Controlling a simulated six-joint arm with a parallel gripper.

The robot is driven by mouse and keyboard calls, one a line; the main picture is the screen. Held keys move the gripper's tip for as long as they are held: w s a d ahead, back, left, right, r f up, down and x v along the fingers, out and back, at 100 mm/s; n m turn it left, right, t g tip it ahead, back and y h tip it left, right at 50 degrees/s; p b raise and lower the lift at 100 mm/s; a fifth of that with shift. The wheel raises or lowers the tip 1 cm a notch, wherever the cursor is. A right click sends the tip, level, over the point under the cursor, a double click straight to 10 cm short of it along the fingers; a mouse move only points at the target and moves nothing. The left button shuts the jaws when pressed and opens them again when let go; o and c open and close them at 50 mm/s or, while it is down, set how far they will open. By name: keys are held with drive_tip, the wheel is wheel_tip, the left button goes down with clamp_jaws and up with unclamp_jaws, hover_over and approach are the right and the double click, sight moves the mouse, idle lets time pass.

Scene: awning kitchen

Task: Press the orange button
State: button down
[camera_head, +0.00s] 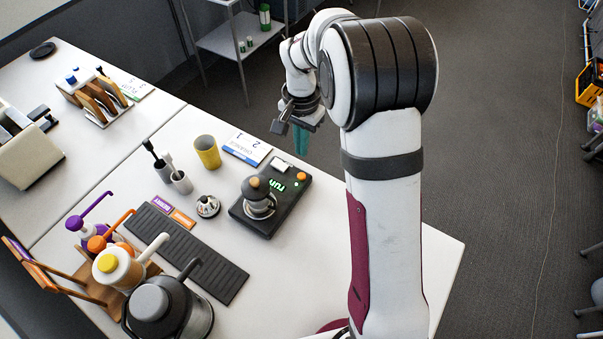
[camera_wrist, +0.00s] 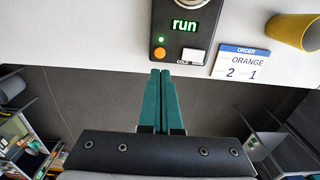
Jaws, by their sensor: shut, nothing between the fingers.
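The orange button (camera_head: 301,177) sits on a corner of a black device (camera_head: 300,198) with a green lit "run" display. The button also shows in the wrist view (camera_wrist: 159,53), beside a white button (camera_wrist: 194,56). My gripper (camera_head: 302,148) has teal fingers pressed together, with nothing between them. In the wrist view the fingertips (camera_wrist: 160,72) appear just below the orange button, with the dark floor behind them. The fingers look apart from the device; their exact height above it is hard to tell. A small pot with a brown knob (camera_head: 258,196) stands on the device.
An order card reading "ORANGE 2 1" (camera_head: 247,148) stands by the device, near a yellow cup (camera_head: 207,151). The white table (camera_head: 330,245) is clear right of the device.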

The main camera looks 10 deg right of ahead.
drive_tip(key=shift+r, duration=1.35)
drive_tip(key=s+a+r+n, duration=0.1)
drive_tip(key=s+r, duration=0.2)
drive_tip(key=s, duration=0.3)
drive_tip(key=s+a+r, duration=0.1)
drive_tip(key=s+r, duration=0.3)
drive_tip(key=s, duration=0.2)
drive_tip(key=s+a+n+y, duration=0.1)
drive_tip(key=s+a+n, duration=0.1)
drive_tip(key=s, duration=1.5)
drive_tip(key=shift+s+f+y, duration=0.3)
drive_tip(key=shift+f+y, duration=0.05)
drive_tip(key=shift+y, duration=0.05)
